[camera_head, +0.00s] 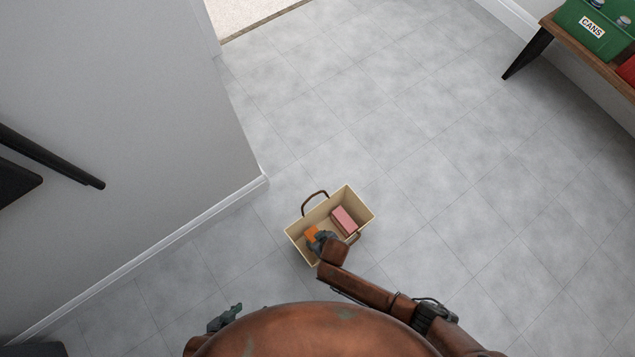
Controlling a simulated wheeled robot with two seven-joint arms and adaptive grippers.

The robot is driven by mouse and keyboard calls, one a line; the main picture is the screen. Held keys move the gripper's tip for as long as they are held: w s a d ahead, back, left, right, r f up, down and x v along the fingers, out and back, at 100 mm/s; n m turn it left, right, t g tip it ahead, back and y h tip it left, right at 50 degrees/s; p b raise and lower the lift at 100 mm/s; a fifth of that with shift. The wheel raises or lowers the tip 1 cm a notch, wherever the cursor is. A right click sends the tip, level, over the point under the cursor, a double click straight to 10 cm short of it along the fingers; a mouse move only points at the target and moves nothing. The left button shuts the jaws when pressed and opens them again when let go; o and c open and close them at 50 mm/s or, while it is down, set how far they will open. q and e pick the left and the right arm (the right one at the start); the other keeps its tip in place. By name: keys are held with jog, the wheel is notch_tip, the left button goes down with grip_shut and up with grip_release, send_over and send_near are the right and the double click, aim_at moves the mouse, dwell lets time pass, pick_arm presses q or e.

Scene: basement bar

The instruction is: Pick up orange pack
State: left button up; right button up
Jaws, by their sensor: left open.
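The orange pack (311,234) lies in the left part of a cream box (292,236) with brown handles on the floor. My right gripper (317,241) reaches into the box at the orange pack, with my arm coming from the lower right. Its fingers are small and partly hidden by its own wrist, so I cannot tell whether they are closed on the pack. My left gripper (228,315) is open and empty at the bottom, left of my body and well apart from the box.
A pink pack (344,219) lies in the right part of the box. A grey wall with a white baseboard (205,218) ends in a corner left of the box. A wooden bench (590,62) with a green cans bin (596,28) stands at the upper right. The tiled floor between is clear.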

grip_shut()
jog(key=shift+r, duration=0.1)
